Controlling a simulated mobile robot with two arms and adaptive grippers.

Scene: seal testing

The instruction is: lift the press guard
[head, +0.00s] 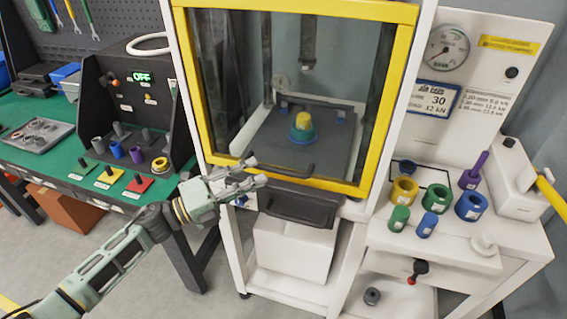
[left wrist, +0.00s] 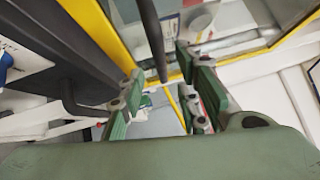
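The press guard (head: 292,184) is a clear panel in a yellow frame, down over the front of the press. A dark bar handle (head: 296,174) runs along its lower edge. Inside stands a green and blue piece with a yellow top (head: 302,127). My left gripper (head: 258,170) is at the left part of the handle, fingers apart. In the left wrist view, the dark bar (left wrist: 152,38) reaches between the open fingers (left wrist: 160,98), beside the yellow frame (left wrist: 106,34). I cannot tell whether they touch it. My right gripper is out of view.
A dark drawer-like box (head: 300,207) sits just below the guard. A white side bench (head: 450,238) with coloured rings and cylinders stands right. A green-topped bench (head: 60,166) with a test box (head: 137,100) stands left. Open floor lies in front.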

